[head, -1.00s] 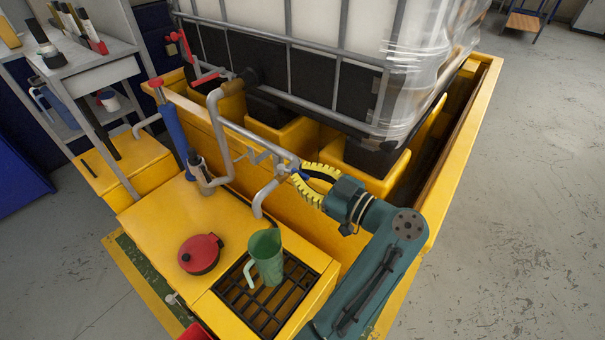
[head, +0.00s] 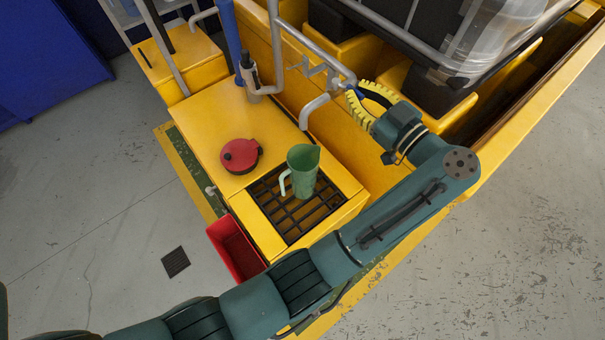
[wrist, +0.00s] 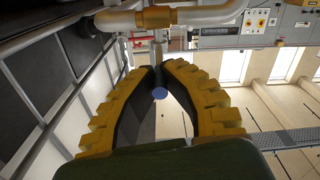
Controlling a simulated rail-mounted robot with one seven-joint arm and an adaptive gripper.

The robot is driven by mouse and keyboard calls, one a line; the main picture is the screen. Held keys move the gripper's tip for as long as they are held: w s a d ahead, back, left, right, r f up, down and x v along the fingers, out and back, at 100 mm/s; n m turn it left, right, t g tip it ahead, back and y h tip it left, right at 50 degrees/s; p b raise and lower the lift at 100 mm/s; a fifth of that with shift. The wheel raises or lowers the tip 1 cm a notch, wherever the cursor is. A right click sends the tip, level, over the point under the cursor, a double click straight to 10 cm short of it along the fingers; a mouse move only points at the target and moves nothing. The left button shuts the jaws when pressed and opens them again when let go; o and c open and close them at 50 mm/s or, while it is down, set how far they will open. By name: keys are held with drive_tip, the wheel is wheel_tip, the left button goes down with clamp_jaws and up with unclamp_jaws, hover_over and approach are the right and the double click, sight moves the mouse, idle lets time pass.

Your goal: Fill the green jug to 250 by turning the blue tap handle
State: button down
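The green jug (head: 303,178) stands upright on the black grate, its handle to the left. The grey tap spout (head: 313,111) ends just above and behind the jug's rim in the picture. I cannot make out any liquid or the jug's scale. The blue tap handle (head: 355,95) shows at the right end of the tap, partly hidden by my gripper (head: 354,97). In the wrist view the blue handle end (wrist: 160,93) lies between the yellow-and-black fingers, close to the tips, with both fingers against it. My gripper is closed on it.
A red round lidded item (head: 241,156) sits on the yellow cabinet left of the jug. A red bin (head: 235,247) is below the cabinet's front. Grey pipes and the large caged tank (head: 480,40) stand behind. The black grate (head: 287,218) is bare in front of the jug.

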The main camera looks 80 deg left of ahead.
drive_tip(key=shift+s+d+r+m+t+y+p, duration=0.1)
drive_tip(key=shift+s+r+m+t+y+p, duration=0.3)
drive_tip(key=shift+t+p, duration=0.55)
drive_tip(key=m+t+p, duration=0.1)
drive_tip(key=s+m+t+p, duration=0.1)
drive_tip(key=t, duration=0.1)
drive_tip(key=m+t+y+p, duration=0.1)
drive_tip(key=shift+s+d+f, duration=0.15)
drive_tip(key=shift+d+f, duration=0.1)
drive_tip(key=m+t+p, duration=0.1)
drive_tip(key=t, duration=0.1)
drive_tip(key=s+m+t+p, duration=0.1)
drive_tip(key=t+p, duration=0.1)
drive_tip(key=s+m+t+p, duration=0.1)
drive_tip(key=t, duration=0.1)
drive_tip(key=shift+m+p, duration=0.35)
drive_tip(key=shift+m, duration=0.05)
idle(0.7)
